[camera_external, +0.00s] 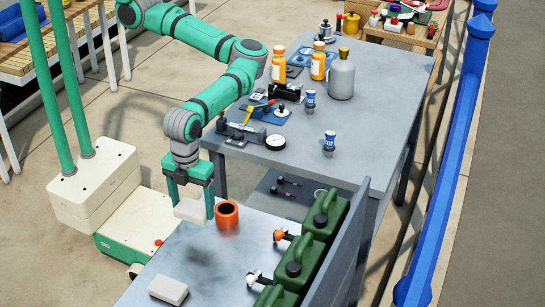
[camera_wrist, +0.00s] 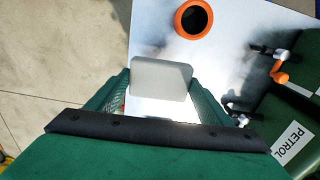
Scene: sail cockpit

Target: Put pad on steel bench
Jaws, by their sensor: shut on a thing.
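A pale grey-white pad (camera_external: 190,211) is between the fingers of my gripper (camera_external: 191,197), which is shut on it. In the wrist view the pad (camera_wrist: 160,78) shows its broad flat face between the fingertips (camera_wrist: 160,87). In the external view the pad appears by the far left edge of the brushed steel bench (camera_external: 215,275), left of an orange cup (camera_external: 227,213). Whether the pad's underside touches the bench is hidden. The bench surface also shows in the wrist view (camera_wrist: 155,30).
A similar white block (camera_external: 169,289) lies on the near part of the bench. Green petrol cans (camera_external: 325,215) line its right side before an upright grey panel (camera_external: 352,240). Behind stands a grey table (camera_external: 385,95) with bottles and tools. The bench's middle is clear.

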